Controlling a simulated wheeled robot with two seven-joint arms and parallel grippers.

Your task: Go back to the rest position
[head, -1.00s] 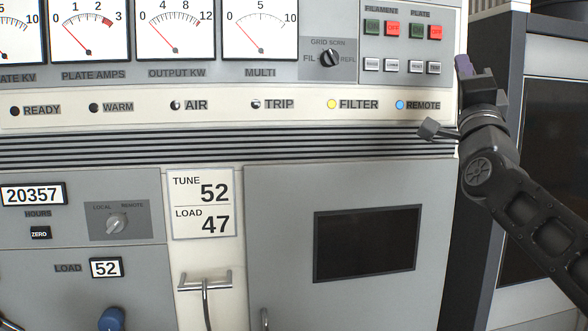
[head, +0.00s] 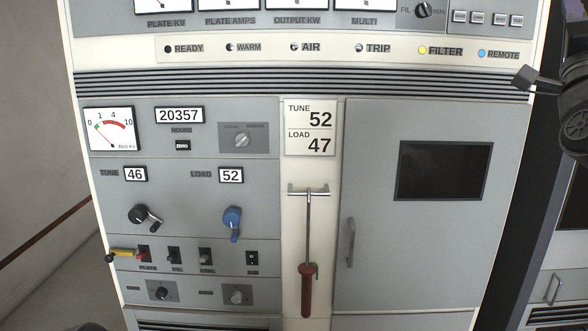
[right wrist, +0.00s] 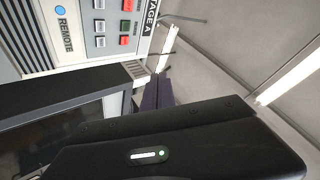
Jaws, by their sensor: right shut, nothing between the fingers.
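My right gripper (head: 572,16) is at the top right edge of the head view, beside the right side of the transmitter cabinet (head: 420,245). Only part of it shows there, with the dark wrist below it. In the right wrist view its dark purple fingers (right wrist: 157,90) are together with nothing held. They point past the cabinet's upper edge, apart from the buttons. My left gripper is not in view.
The cabinet front carries a blue knob (head: 232,218), a black knob (head: 140,214), a yellow-handled part (head: 122,254) and a red-handled lever (head: 308,285) hanging down. A dark-sided rack (head: 545,285) stands to the right. Open floor and wall lie left.

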